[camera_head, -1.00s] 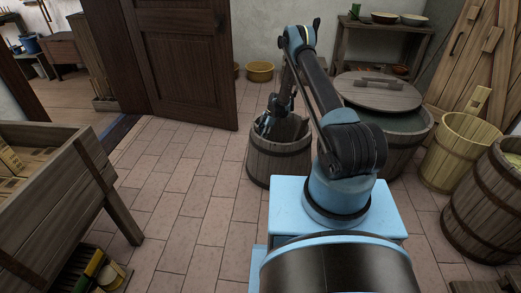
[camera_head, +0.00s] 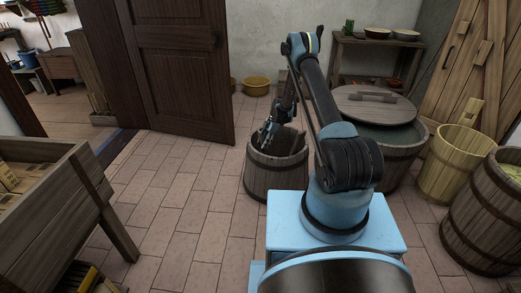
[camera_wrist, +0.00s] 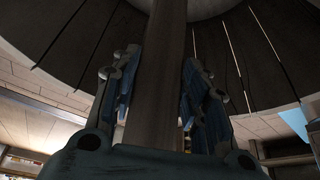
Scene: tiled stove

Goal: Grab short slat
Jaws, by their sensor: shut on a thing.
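The slat (camera_wrist: 163,75) is a long, plain, grey-brown wooden strip running upright through the middle of the wrist view. My gripper (camera_wrist: 160,85) has its blue-padded fingers on both sides of the slat, shut on it. In the head view my gripper (camera_head: 267,133) is at the left part of the mouth of a dark stave tub (camera_head: 274,180). The slat cannot be clearly picked out there, and its length and ends are not fully shown.
A lidded vat (camera_head: 400,152) stands right of the tub, with a pale wooden bucket (camera_head: 455,165) and a barrel (camera_head: 488,215) farther right. A wooden trough table (camera_head: 50,205) is at left. An open door (camera_head: 175,70) stands behind. Tiled floor between is clear.

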